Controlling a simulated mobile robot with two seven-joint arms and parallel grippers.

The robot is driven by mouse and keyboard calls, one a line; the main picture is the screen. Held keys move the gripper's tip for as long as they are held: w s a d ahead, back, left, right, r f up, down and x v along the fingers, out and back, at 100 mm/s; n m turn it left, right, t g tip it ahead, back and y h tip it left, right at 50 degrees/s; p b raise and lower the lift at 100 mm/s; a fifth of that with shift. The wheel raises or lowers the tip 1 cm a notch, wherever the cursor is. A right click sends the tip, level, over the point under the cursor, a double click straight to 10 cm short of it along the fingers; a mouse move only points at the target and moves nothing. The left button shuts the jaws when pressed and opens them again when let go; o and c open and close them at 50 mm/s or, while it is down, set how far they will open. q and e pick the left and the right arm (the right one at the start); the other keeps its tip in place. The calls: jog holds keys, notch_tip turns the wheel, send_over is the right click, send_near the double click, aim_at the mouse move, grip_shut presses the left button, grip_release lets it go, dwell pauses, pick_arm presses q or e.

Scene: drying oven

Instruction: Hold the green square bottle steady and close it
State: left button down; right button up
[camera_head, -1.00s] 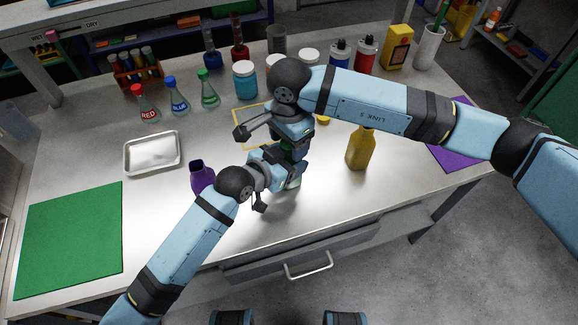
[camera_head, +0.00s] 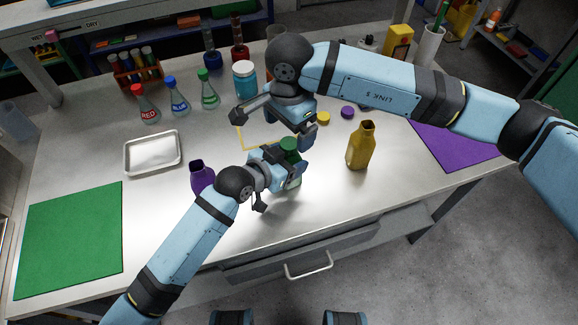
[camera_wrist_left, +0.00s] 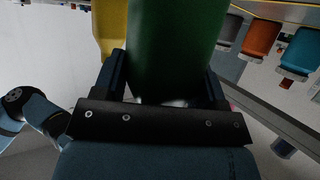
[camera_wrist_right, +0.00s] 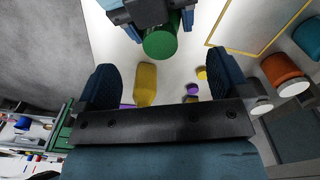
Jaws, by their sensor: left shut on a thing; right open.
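The green bottle (camera_wrist_left: 178,45) stands upright near the table's front middle. My left gripper (camera_head: 286,168) is shut around its body; green fills the space between its fingers in the left wrist view. A wide green cap (camera_head: 290,145) sits on top of the bottle. In the right wrist view the cap's round dark green top (camera_wrist_right: 160,44) faces me; how tight it is cannot be told. My right gripper (camera_wrist_right: 165,88) is open and empty, above and behind the bottle, apart from the cap.
An open yellow bottle (camera_head: 361,148) stands to the right and an open purple bottle (camera_head: 202,177) to the left. Loose yellow (camera_head: 323,118) and purple (camera_head: 347,112) caps lie behind. A tray (camera_head: 152,153), green mat (camera_head: 69,240) and purple mat (camera_head: 455,143) lie around; flasks and jars stand behind.

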notch_tip(320, 180, up, 12)
dwell(0.6)
pick_arm(q)
jog(key=shift+c, duration=0.5)
grip_release()
jog(key=shift+s+a, duration=0.1)
jog(key=v, duration=1.3)
jog(key=shift+s+a+r, duration=0.2)
pick_arm(e)
jog(key=shift+r, duration=0.25)
